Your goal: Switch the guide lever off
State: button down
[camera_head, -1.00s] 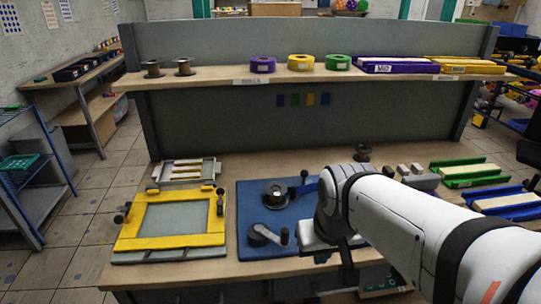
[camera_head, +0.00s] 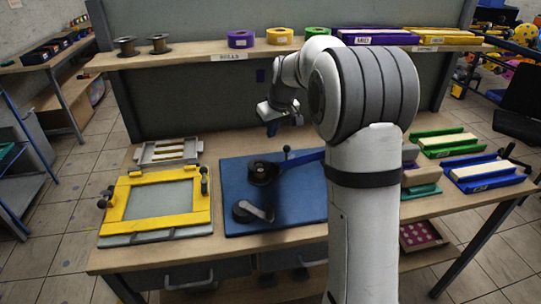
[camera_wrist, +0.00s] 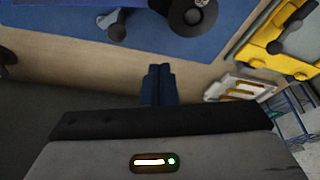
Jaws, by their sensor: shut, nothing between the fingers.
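A blue board (camera_head: 230,180) lies on the bench and carries a dark round hub (camera_head: 262,172). A blue bar (camera_head: 302,160) with a dark upright knob (camera_head: 287,150) reaches right from near the hub, partly hidden by my arm. I cannot tell for certain which of these is the guide lever. My gripper (camera_head: 272,129) is shut and empty, above and behind the board. In the wrist view its closed fingers (camera_wrist: 157,72) point toward the board (camera_wrist: 150,32), with the hub (camera_wrist: 192,14) beyond.
A yellow frame (camera_head: 124,203) and a small grey rack (camera_head: 168,151) stand left of the board. Green (camera_head: 446,143) and blue (camera_head: 484,173) trays lie on the right. A shelf (camera_head: 200,60) with spools and tape rolls runs behind. My arm covers the board's right side.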

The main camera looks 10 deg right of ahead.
jog(key=p+x, duration=0.1)
jog(key=x, duration=0.8)
jog(key=shift+f, duration=0.3)
jog(key=shift+s+d+f, duration=0.1)
jog(key=shift+s, duration=0.15)
jog(key=shift+s+d+p, duration=0.2)
jog(key=shift+s, duration=0.4)
jog(key=shift+s+d+p, duration=0.2)
jog(key=shift+s, duration=0.4)
jog(key=shift+s+d, duration=0.15)
jog(key=shift+s, duration=0.2)
jog(key=shift+a, duration=0.25)
jog(key=shift+f, duration=0.15)
